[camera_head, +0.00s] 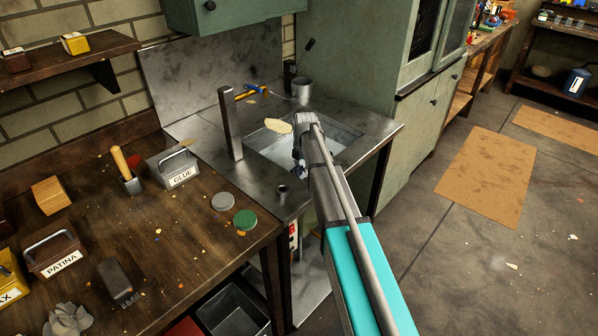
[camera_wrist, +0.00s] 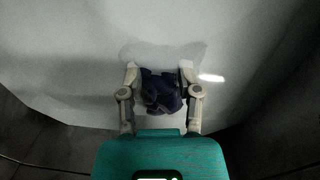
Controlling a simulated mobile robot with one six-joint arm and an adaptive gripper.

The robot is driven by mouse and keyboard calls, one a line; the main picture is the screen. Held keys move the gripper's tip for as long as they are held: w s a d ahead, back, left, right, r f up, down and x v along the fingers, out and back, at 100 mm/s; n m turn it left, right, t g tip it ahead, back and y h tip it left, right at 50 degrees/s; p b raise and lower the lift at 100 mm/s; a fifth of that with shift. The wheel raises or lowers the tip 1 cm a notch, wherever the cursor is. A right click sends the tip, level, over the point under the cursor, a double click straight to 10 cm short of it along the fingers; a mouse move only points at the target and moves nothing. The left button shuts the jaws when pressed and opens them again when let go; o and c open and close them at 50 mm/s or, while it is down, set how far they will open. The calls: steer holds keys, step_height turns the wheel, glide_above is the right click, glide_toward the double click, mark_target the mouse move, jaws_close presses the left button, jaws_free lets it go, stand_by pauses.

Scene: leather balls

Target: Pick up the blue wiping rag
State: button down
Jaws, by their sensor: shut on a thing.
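The blue wiping rag (camera_wrist: 163,92) is a dark navy, crumpled bundle in the wrist view. My gripper (camera_wrist: 159,68) is shut on it, with one finger on each side. A pale surface lies behind the rag, and the rag's shadow falls on it. In the camera_head view my arm reaches over the metal sink (camera_head: 262,139). A small bluish bit of the rag (camera_head: 298,166) seems to show beside the arm there. My arm hides most of the gripper and rag in that view.
A metal post (camera_head: 230,122) stands at the sink's left. The wooden bench (camera_head: 170,240) at left holds the glue box (camera_head: 172,167) and tins. A green cabinet (camera_head: 365,60) stands behind; floor at right is open.

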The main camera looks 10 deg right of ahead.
steer(key=shift+r, duration=0.1)
step_height(320, 180, up, 10)
steer(key=p, duration=1)
steer(key=shift+r, duration=0.1)
stand_by(0.8)
steer(key=shift+r+p, duration=2.35)
steer(key=shift+p, duration=0.2)
steer(key=shift+s, duration=0.1)
